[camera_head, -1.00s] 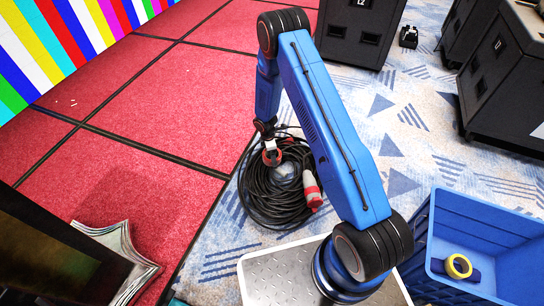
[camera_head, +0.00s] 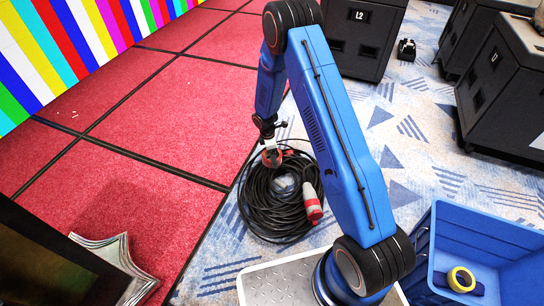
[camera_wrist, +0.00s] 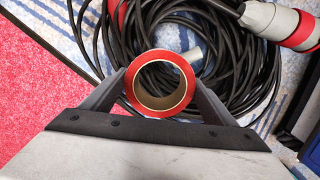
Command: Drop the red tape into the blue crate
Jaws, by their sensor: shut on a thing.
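My gripper (camera_head: 270,150) is shut on the red tape (camera_head: 272,158), with a finger on each side of the roll. In the wrist view the red tape (camera_wrist: 184,66) shows as a red ring with a tan core, between the two fingers of my gripper (camera_wrist: 160,88). It is over a coil of black cable; the height above it is hard to tell. The blue crate (camera_head: 490,232) stands at the lower right in the head view, apart from the gripper. It holds a yellow roll (camera_head: 461,279) and something dark blue beside it.
The black cable coil (camera_head: 262,215) with a red and white plug (camera_head: 312,203) lies on the patterned carpet below the gripper. Black cases (camera_head: 362,36) stand at the back and right. A red tiled floor (camera_head: 150,135) and a colour-striped screen (camera_head: 70,50) are at the left.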

